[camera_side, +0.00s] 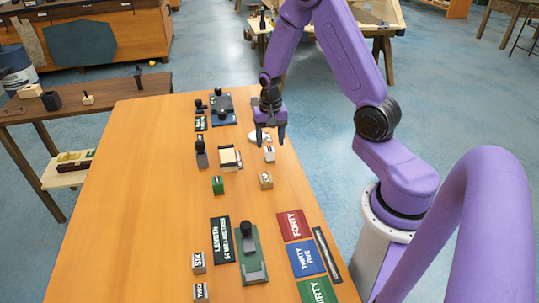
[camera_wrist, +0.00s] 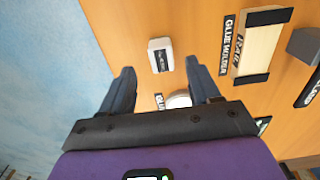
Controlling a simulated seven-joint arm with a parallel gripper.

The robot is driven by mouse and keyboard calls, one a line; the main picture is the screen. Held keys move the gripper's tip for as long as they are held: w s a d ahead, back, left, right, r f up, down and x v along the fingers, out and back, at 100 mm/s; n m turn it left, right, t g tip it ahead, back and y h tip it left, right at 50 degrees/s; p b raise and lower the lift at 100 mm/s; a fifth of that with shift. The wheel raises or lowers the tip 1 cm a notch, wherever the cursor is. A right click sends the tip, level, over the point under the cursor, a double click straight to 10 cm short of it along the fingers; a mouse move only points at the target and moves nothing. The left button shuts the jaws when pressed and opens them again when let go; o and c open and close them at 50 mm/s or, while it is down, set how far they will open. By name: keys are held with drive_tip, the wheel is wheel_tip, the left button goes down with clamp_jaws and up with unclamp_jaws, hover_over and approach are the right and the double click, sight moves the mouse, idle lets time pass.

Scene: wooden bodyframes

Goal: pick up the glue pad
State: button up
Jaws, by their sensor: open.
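My gripper (camera_side: 270,139) is open and empty above the table, fingers pointing down; in the wrist view its fingers (camera_wrist: 160,68) stand wide apart. A white rounded disc-like thing (camera_side: 257,136) lies close beside and beneath the fingers. In the wrist view it shows between them (camera_wrist: 179,100), partly hidden by the gripper body, beside a black label that seems to begin "GLU". A small white box (camera_side: 269,154) with a dark label sits just past the fingertips (camera_wrist: 160,55). I cannot tell for sure which white thing is the glue pad.
A pale block with black ends (camera_side: 230,157) stands left of the gripper, beside a black label (camera_wrist: 231,42). A small wooden cube (camera_side: 265,180), a green block (camera_side: 218,185) and a dark blue fixture (camera_side: 223,110) are around.

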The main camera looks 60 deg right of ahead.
sight(269, 149)
drive_tip(key=shift+a+f, duration=0.15)
drive_tip(key=shift+f, duration=2.55)
drive_tip(key=c, duration=1)
